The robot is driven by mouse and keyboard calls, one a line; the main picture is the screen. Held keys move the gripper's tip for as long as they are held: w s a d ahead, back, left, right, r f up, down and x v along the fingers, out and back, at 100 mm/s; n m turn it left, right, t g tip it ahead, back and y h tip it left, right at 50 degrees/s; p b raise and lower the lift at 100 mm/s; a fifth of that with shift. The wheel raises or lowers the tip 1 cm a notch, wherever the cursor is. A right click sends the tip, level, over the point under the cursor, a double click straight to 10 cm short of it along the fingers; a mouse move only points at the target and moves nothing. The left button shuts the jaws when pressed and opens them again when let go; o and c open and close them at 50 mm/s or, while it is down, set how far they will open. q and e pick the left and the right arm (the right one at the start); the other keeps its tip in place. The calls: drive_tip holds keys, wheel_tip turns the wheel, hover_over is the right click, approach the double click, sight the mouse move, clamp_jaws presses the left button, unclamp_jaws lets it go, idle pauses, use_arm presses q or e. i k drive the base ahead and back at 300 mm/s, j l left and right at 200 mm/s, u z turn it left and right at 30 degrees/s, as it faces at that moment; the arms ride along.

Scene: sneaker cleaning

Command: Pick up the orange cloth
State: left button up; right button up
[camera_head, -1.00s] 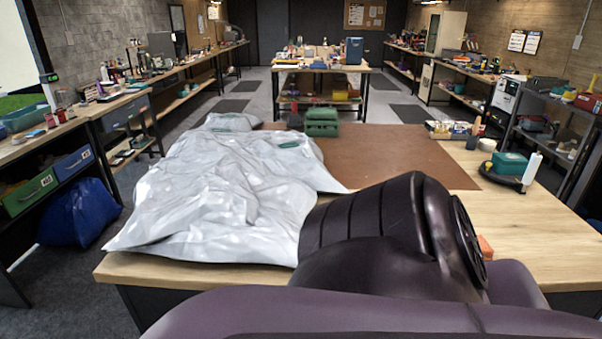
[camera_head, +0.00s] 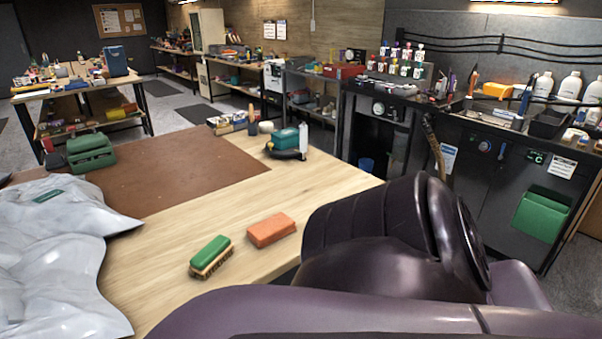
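A folded-looking orange block, which may be the orange cloth (camera_head: 271,230), lies flat on the bare wood of the table in the camera_head view. A green-backed brush (camera_head: 211,257) with tan bristles lies just to its left, a small gap apart. My large dark purple arm links fill the lower right and bottom, close to the orange item's right side in the picture. Neither of my grippers shows, so I cannot see whether they are open or shut.
A crumpled silvery sheet (camera_head: 45,265) covers the table's left. A brown mat (camera_head: 150,180) lies behind, with a green case (camera_head: 91,152) at its far left edge. A teal-and-black tool (camera_head: 286,141) sits at the back right. Bare wood surrounds the orange item.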

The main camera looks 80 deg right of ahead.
sight(278, 224)
drive_tip(key=z, duration=2.3)
drive_tip(key=i+l, duration=0.1)
drive_tip(key=l, duration=0.3)
drive_tip(key=i+l, duration=0.1)
drive_tip(key=l, duration=0.35)
drive_tip(key=i+l, duration=0.1)
drive_tip(key=l, duration=0.3)
drive_tip(key=i+l, duration=0.15)
drive_tip(key=l, duration=0.3)
drive_tip(key=i+l+z, duration=0.1)
drive_tip(key=l, duration=0.3)
drive_tip(key=j, duration=0.35)
drive_tip(key=i+j, duration=0.1)
drive_tip(key=j, duration=0.25)
